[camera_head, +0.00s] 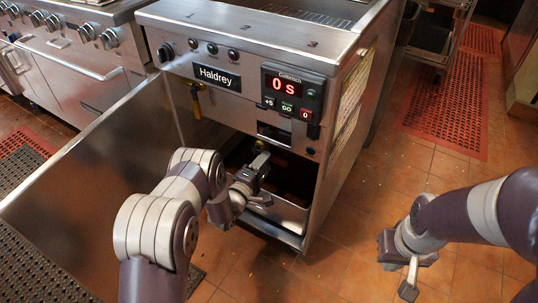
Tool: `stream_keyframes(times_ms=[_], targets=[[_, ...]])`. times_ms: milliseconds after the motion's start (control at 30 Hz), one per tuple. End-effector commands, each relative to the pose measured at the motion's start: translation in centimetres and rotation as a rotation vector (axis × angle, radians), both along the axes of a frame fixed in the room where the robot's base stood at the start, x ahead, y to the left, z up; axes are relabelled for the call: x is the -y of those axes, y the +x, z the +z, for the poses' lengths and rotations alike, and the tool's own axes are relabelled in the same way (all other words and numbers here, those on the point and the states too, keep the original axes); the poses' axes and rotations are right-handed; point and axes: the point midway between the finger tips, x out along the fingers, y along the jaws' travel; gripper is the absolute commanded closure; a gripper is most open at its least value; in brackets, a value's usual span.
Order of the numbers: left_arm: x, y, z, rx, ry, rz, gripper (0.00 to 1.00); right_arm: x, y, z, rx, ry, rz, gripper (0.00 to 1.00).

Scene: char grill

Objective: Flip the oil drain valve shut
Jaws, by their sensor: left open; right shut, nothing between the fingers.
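The steel fryer (245,62) marked "Haldrey" stands in the middle, its lower cabinet open. A small yellow lever (196,102) hangs under the left of its control panel. Inside the cabinet, a small yellowish part shows just above my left gripper (262,163). I cannot tell which of these is the drain valve, nor its position. My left gripper is open at the cabinet opening, in front of the dark interior; its own wrist hides part of that space. Contact cannot be made out. My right gripper (408,286) is shut and empty, low over the tiles at the right.
The big steel door (95,190) stands swung out at the left of the cabinet. A steel pan (280,215) sits low in the cabinet. The panel display (284,87) reads "0s". A stove (75,50) stands at the left. Tiled floor (345,240) is clear at right.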

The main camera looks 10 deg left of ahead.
Motion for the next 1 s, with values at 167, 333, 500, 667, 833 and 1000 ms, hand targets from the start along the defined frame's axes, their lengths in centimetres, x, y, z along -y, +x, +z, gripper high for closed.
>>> stream_keyframes(times_ms=[167, 333, 500, 667, 833, 1000], targets=[[-1.8, -4.7, 0.5, -0.006, -0.001, 0.003, 0.51, 0.0, 0.0, 2.5, 0.000, 0.000, 0.000, 1.00], [-2.8, -7.6, 0.2, -0.004, -0.002, 0.003, 0.51, 0.0, 0.0, 3.2, 0.000, 0.000, 0.000, 1.00], [-3.1, -8.4, 0.0, -0.001, -0.001, 0.001, 0.51, 0.0, 0.0, 3.3, 0.000, 0.000, 0.000, 1.00], [-3.1, -8.4, 0.0, -0.001, -0.001, 0.001, 0.51, 0.0, 0.0, 3.2, 0.000, 0.000, 0.000, 1.00], [-3.0, -8.4, 0.0, -0.001, -0.001, 0.001, 0.51, 0.0, 0.0, 3.2, 0.000, 0.000, 0.000, 1.00], [-3.0, -8.4, -0.2, 0.004, 0.040, 0.000, 0.51, 0.0, 0.0, 3.2, 0.000, 0.000, 0.000, 1.00]])
